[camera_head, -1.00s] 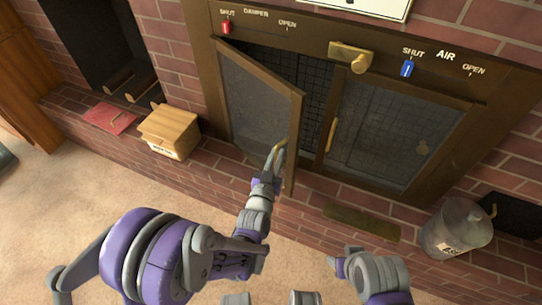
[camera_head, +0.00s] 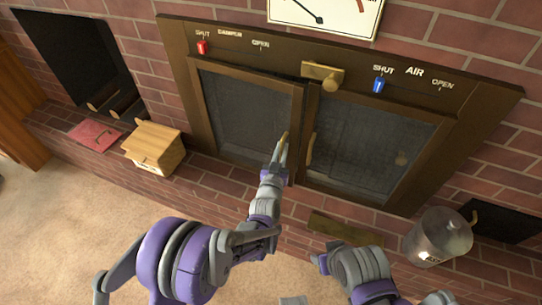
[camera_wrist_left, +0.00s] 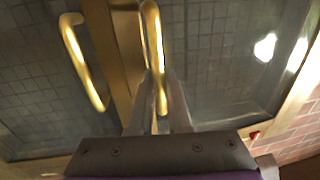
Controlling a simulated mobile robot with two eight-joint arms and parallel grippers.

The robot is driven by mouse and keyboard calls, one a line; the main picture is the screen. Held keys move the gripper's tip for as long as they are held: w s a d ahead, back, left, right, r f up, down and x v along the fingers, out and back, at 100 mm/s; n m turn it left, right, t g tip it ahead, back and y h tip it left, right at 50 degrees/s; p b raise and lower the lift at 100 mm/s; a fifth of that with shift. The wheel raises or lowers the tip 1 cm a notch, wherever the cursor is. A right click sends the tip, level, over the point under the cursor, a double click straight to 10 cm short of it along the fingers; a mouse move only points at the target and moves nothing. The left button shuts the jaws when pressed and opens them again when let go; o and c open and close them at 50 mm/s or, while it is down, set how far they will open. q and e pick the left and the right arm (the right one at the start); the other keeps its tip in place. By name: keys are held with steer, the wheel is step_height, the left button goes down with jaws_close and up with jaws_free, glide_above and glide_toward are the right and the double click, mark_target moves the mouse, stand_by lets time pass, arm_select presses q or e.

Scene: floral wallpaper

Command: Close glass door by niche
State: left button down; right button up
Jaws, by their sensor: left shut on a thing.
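The left glass door (camera_head: 245,110), the one nearer the dark niche (camera_head: 75,50), has a brown frame and stands almost flush with the cabinet front. A thin dark gap may remain at its right edge; I cannot tell whether it is fully shut. My left gripper (camera_head: 283,150) is shut on this door's brass handle. In the left wrist view the fingers (camera_wrist_left: 158,105) close around the brass handle (camera_wrist_left: 152,40). The right glass door (camera_head: 365,140) is shut, with its own handle (camera_head: 310,149) beside the held one. My right arm shows at the bottom, but its gripper is out of view.
A brass latch (camera_head: 322,75) sits above the doors, between a red slider (camera_head: 202,47) and a blue slider (camera_head: 378,86). Carpet lies in front.

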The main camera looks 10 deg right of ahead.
mark_target(287, 141)
arm_select(q)
steer(key=shift+w+d+p, duration=0.3)
steer(key=shift+w+d, duration=0.7)
steer(key=shift+w, duration=0.2)
steer(key=c, duration=1.2)
jaws_free()
steer(key=shift+w+d, duration=0.1)
steer(key=shift+d, duration=0.05)
steer(key=shift+o, duration=0.2)
steer(key=p+v, duration=0.1)
steer(key=v, duration=1)
steer(key=shift+w, duration=0.1)
